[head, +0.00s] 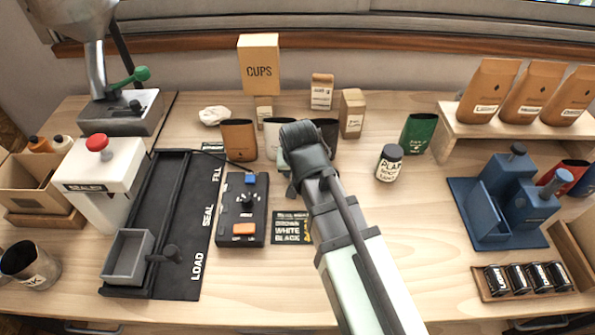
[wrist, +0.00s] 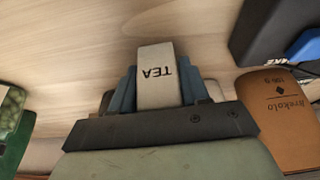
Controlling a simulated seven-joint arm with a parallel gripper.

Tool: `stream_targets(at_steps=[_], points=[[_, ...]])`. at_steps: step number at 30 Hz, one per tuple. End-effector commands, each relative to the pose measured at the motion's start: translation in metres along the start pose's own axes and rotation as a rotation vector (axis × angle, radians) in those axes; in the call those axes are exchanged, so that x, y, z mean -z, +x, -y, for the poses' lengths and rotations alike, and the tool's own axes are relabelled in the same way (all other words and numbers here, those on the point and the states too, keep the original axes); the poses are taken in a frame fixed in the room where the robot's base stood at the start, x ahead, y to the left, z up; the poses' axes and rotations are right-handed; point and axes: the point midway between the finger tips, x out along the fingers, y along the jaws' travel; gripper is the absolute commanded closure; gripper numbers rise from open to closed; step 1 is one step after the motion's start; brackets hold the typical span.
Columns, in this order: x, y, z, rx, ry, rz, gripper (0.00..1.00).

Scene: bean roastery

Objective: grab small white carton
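The small white carton (wrist: 157,75), marked TEA, shows in the middle of the wrist view, its lettering upside down. My gripper (wrist: 157,92) has one blue-grey finger against each side of it, with no clear gap. The carton's far end sticks out past the fingertips. In the head view my gripper (head: 294,178) is over the middle of the table, and my wrist hides most of the carton there. I cannot tell whether the carton touches the table.
A brown pouch (head: 239,140), a white pouch (head: 272,139) and a green pouch (head: 419,133) stand around my gripper. A dark jar (head: 389,163) is to the right. A black control box (head: 242,208) lies to the left. The table's front middle right is clear.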

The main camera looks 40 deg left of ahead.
Motion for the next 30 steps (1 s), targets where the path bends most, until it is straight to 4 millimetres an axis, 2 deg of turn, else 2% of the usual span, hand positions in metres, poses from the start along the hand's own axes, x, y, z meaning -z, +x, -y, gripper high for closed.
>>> stream_targets(at_steps=[1,10,20,30], points=[[0.000,0.000,0.000,0.000,0.000,0.000,0.60],[0.000,0.000,0.000,0.000,0.000,0.000,0.87],[0.002,-0.004,0.000,0.000,0.000,-0.001,0.87],[0.020,-0.044,0.000,0.001,0.001,-0.003,0.87]])
